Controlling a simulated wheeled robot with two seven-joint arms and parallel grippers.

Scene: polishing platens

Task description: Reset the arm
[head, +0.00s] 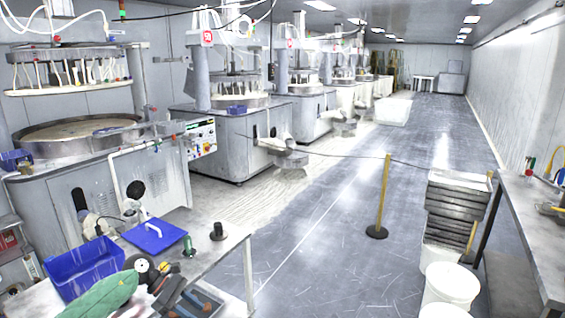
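Neither of my grippers shows in the head view, and I cannot make out either of my arms. Their pose and whether they hold anything are not visible. The task names no other object.
A bench (228,250) at the lower left bears a blue crate (85,268), a blue lid-like plate (154,235) and tools. Polishing machines (110,185) line the left. A yellow post (384,200), stacked trays (455,205), white buckets (449,284) and a table (530,225) stand right. The middle aisle (335,225) is open.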

